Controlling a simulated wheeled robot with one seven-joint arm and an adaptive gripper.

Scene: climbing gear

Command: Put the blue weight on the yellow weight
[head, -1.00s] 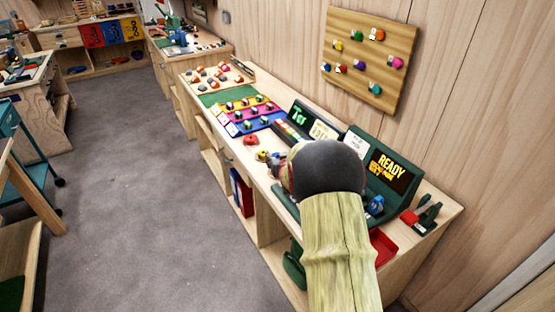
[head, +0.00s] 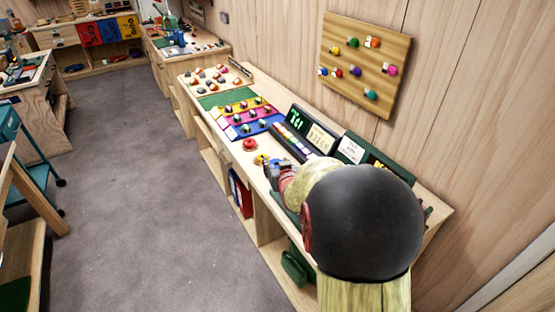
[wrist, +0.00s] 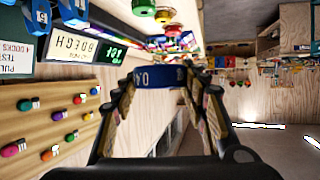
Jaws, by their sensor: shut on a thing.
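The blue weight (wrist: 160,76) is a dark blue band with white marks, held between my fingertips in the wrist view. My gripper (wrist: 160,84) is shut on it, one finger on each side. The yellow weight (wrist: 165,15) shows beyond it at the top of the wrist view, apart from the blue weight in the picture. In the head view the yellow weight (head: 260,159) is on the bench just beyond my gripper (head: 274,167). My forearm hides much of the bench there, and the blue weight is hard to make out.
A red round weight (head: 250,145) sits beside the yellow one, also in the wrist view (wrist: 143,7). Dark display boxes (head: 310,132) line the back of the bench. A pegboard (head: 366,65) with coloured holds hangs on the wall. The bench's front edge is close.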

